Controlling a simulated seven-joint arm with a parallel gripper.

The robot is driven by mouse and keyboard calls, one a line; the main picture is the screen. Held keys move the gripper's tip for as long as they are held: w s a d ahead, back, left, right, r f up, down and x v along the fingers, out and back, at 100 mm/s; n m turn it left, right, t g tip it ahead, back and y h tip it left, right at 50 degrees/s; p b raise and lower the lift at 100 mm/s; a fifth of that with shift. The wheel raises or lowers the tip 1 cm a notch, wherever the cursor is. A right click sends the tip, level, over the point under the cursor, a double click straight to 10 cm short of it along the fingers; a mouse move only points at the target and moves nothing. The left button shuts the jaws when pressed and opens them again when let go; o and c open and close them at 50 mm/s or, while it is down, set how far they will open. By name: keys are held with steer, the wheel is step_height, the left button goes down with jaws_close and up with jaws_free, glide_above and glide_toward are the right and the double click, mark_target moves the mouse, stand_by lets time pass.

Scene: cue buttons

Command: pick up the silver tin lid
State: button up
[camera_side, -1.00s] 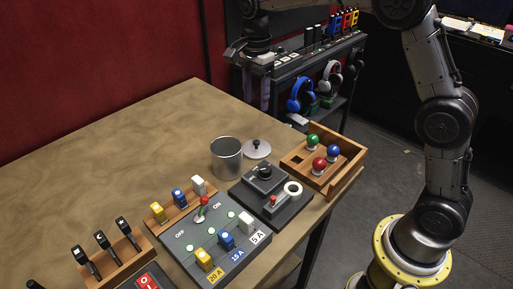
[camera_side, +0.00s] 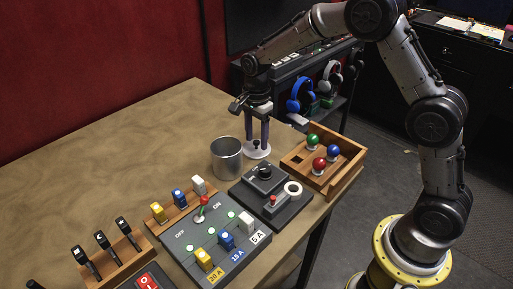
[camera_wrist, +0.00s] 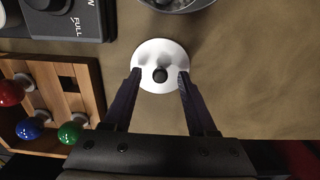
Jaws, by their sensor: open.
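The silver tin lid (camera_side: 257,152) is a round disc with a dark knob, lying flat on the table just right of the open silver tin (camera_side: 227,158). In the wrist view the lid (camera_wrist: 160,60) sits at the fingertips, its black knob between them. My gripper (camera_side: 257,145) points down over the lid with its fingers apart, one on each side of the knob. In the wrist view my gripper (camera_wrist: 159,72) is open and holds nothing. The fingers partly cover the lid in the side view. I cannot tell whether the fingertips touch it.
A wooden tray (camera_side: 347,172) with red, blue and green knobs stands right of the lid. A dark dial box (camera_side: 264,178) and a joystick box (camera_side: 277,204) stand in front. A fuse panel (camera_side: 222,241) lies nearer. The table's back left is clear.

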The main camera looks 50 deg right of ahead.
steer(key=shift+f, duration=0.2)
jaws_close()
steer(key=shift+r, duration=0.2)
